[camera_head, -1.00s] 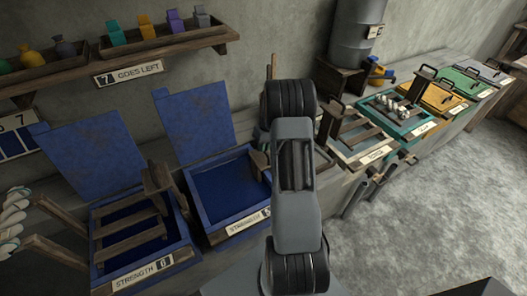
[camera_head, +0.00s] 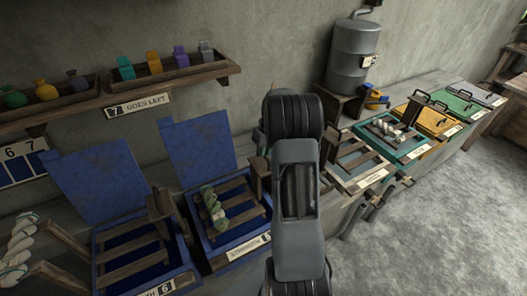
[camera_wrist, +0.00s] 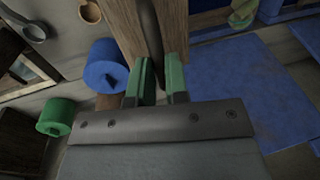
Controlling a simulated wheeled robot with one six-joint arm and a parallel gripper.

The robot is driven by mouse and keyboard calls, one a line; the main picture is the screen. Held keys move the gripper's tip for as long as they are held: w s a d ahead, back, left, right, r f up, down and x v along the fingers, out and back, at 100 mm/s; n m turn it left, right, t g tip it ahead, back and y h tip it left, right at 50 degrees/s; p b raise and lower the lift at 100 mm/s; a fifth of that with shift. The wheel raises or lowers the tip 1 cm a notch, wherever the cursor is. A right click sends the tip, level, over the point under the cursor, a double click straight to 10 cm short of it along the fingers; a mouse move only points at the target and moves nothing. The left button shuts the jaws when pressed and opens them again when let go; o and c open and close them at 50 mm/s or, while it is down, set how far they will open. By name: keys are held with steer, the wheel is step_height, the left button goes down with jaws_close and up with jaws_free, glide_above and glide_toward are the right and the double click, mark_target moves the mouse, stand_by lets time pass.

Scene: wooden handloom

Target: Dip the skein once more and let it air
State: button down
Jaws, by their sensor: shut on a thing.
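In the head view a twisted white-and-green skein (camera_head: 214,208) lies on a slatted wooden rack (camera_head: 238,214) at the top of the right-hand blue vat (camera_head: 208,248). The vat's front label (camera_head: 248,246) reads STRENGTH; its number is partly hidden. In the wrist view my gripper (camera_wrist: 162,85), with green finger pads, is shut on an upright wooden piece (camera_wrist: 172,28), seemingly a lever. The skein also shows in the wrist view (camera_wrist: 242,12), at the top edge. My own arm hides the gripper in the head view.
A second blue vat (camera_head: 97,255) with a bare rack stands at the left. Another skein (camera_head: 18,245) hangs on wooden arms at the far left. Teal, yellow and green trays (camera_head: 465,107) line the bench at right. The wrist view shows blue (camera_wrist: 104,60) and green (camera_wrist: 57,115) spools.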

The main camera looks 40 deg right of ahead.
steer(key=shift+w+r, duration=0.15)
steer(key=shift+r, duration=0.25)
steer(key=c, duration=1.5)
jaws_free()
steer(key=shift+o, duration=1.9)
steer(key=shift+f, duration=0.15)
step_height(320, 180, up, 14)
steer(key=d+b, duration=0.1)
steer(key=d, duration=0.1)
steer(key=shift+s+d+f+b, duration=0.2)
steer(key=shift+s+d+b, duration=0.1)
steer(key=shift+s+d, duration=0.05)
